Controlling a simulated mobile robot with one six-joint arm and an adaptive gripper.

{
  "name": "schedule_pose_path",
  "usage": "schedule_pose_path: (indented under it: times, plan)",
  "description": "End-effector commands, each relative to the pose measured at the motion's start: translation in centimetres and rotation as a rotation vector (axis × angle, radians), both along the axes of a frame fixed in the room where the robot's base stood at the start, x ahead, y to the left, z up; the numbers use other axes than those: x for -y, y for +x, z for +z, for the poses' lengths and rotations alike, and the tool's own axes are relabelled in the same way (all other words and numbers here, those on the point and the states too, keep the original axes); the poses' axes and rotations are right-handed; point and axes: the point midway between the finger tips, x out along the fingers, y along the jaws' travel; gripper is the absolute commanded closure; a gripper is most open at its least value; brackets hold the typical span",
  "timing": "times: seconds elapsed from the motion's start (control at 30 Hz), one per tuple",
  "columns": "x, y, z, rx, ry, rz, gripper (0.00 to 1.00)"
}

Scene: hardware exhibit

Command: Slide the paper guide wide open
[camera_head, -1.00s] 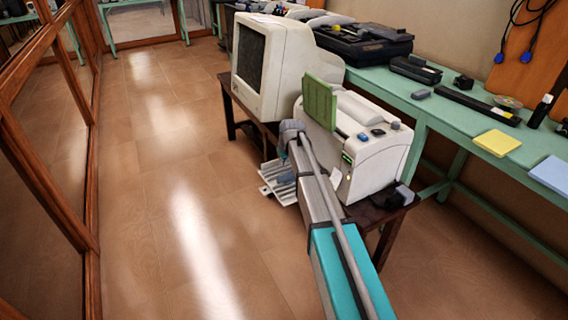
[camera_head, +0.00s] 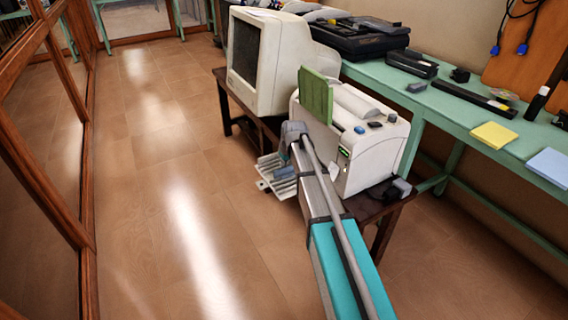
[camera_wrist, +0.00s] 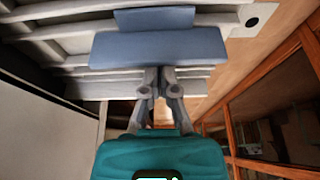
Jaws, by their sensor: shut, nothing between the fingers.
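The white printer (camera_head: 355,148) stands on a dark wooden table, with a green panel (camera_head: 316,98) upright on its top. A pale grey ribbed tray (camera_head: 262,184) juts out low on its left side. The paper guide, a blue-grey piece (camera_head: 284,173), sits on this tray. In the wrist view the guide (camera_wrist: 158,47) fills the upper middle, with the tray's ribs (camera_wrist: 105,88) around it. My gripper (camera_wrist: 160,73) is shut and empty, its tips at the guide's lower edge. I cannot tell whether they touch it. My arm hides the gripper in the head view.
A bulky monitor (camera_head: 268,62) stands behind the printer. A green bench (camera_head: 455,108) with devices and paper pads runs along the right. A small dark-grey object (camera_head: 397,189) lies at the table's near corner. The floor (camera_head: 165,205) to the left is clear.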

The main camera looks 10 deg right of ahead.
Motion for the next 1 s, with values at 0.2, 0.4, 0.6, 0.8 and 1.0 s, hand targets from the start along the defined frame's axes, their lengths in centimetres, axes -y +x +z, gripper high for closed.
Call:
schedule_pose_path:
  times: [0.2,0.4,0.6,0.8,1.0]
  plan:
    - [0.9,-2.9,0.0,-0.001,0.0,-0.001,1.0]
    - [2.1,-6.3,0.0,-0.001,0.0,-0.001,1.0]
    - [2.5,-7.0,0.0,0.0,0.0,0.0,1.0]
    - [2.4,-6.9,0.0,0.0,0.0,0.0,1.0]
    - [2.4,-6.7,0.0,0.0,0.0,0.0,1.0]
